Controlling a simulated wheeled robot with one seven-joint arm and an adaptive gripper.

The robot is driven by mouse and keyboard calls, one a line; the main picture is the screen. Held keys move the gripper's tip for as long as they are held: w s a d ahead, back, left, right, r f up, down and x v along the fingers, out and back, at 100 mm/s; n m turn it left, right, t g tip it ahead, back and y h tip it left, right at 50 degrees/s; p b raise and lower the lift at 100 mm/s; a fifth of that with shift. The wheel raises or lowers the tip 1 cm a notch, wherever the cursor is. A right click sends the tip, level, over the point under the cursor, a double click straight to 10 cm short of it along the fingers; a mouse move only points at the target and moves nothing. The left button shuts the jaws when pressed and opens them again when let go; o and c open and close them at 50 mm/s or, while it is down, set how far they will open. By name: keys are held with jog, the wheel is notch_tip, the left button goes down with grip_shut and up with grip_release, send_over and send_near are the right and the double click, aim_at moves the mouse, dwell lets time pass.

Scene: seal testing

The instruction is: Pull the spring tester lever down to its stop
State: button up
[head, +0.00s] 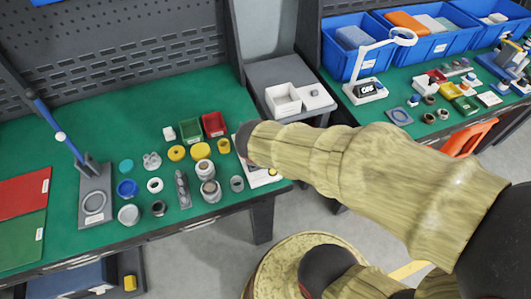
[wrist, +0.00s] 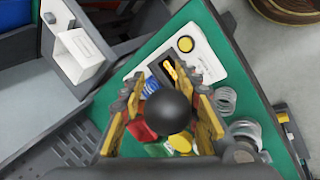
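A black ball knob (wrist: 170,112) is close in the wrist view, between the yellow-padded fingers of my gripper (wrist: 164,82). The fingers stand apart on either side of it, with no clear grip; its stem is hidden. Beyond it is a white unit (wrist: 207,62) with a round yellow button and a dark slot. The unit also shows partly in the head view (head: 262,178), at the bench's right edge beneath my arm's end. My sleeved arm hides most of my gripper there. Farther left stands a tilted blue-handled lever (head: 46,112) on a grey base (head: 94,208). I cannot tell which device is the spring tester.
The green bench (head: 120,95) holds several rings, cups and springs left of my arm. Red and green bins (head: 213,124) stand close by. A white open box (head: 284,99) is on the grey surface behind. A second bench with blue bins (head: 420,42) is at right.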

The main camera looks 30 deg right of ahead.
jog(key=v, duration=1.1)
jog(key=shift+a+r, duration=0.15)
jog(key=shift+r, duration=0.05)
jog(key=shift+s, duration=0.15)
jog(key=shift+c, duration=0.5)
